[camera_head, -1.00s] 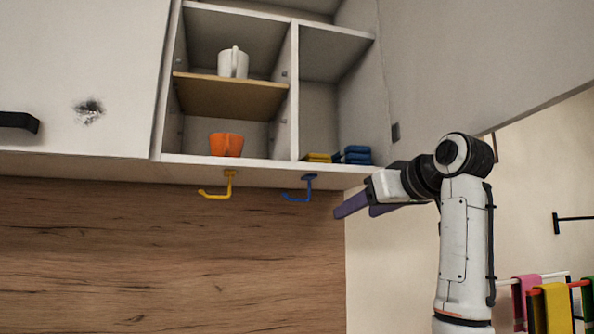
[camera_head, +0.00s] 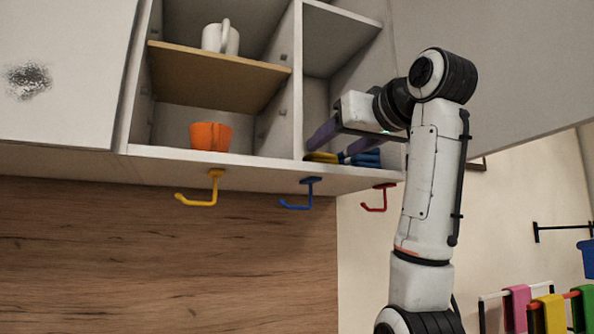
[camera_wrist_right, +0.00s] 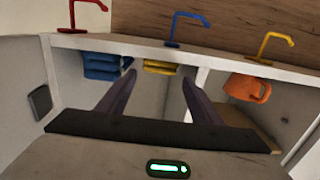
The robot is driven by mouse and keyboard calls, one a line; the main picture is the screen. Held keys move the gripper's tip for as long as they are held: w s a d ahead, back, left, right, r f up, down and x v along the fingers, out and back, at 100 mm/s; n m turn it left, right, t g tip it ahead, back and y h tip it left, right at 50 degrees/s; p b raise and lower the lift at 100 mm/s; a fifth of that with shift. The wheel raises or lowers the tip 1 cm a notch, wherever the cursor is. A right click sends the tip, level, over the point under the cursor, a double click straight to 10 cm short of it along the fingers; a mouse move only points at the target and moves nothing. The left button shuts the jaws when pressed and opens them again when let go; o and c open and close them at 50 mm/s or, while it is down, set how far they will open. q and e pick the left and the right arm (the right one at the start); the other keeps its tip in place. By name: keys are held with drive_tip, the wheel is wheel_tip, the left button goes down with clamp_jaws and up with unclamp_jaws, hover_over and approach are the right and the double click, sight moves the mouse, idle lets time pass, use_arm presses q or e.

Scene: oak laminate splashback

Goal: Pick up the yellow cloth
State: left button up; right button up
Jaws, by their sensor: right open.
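A folded yellow cloth (camera_head: 321,157) lies on the floor of the cabinet's right compartment, partly hidden by my fingers. It also shows in the right wrist view (camera_wrist_right: 160,67), ahead of the gap between the fingertips. My right gripper (camera_head: 330,149) is open and empty at the compartment's mouth, its purple fingers pointing toward the cloth. The fingers also show in the right wrist view (camera_wrist_right: 159,81), apart from each other, with the cloth beyond them. Another yellow cloth (camera_head: 551,314) hangs on a rack at the lower right. My left gripper is not in view.
Folded blue cloths (camera_head: 367,157) lie just right of the yellow one. A divider (camera_head: 298,80) separates it from the orange cup (camera_head: 211,136). A white mug (camera_head: 221,38) stands on the wooden shelf (camera_head: 215,76). Yellow (camera_head: 214,190), blue (camera_head: 309,195) and red (camera_head: 377,199) hooks hang below.

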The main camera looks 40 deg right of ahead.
sight(330, 165)
drive_tip(key=p+x, duration=0.1)
drive_tip(key=x, duration=0.2)
drive_tip(key=shift+w+d, duration=0.1)
drive_tip(key=shift+w, duration=0.2)
drive_tip(key=shift+w+d, duration=0.25)
drive_tip(key=shift+w, duration=0.35)
drive_tip(key=p+x, duration=0.2)
drive_tip(key=x, duration=0.3)
drive_tip(key=shift+w+p, duration=0.1)
drive_tip(key=shift+p, duration=0.25)
drive_tip(key=shift+w, duration=0.15)
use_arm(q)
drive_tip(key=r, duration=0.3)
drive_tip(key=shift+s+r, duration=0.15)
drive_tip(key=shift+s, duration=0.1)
use_arm(e)
drive_tip(key=c, duration=0.8)
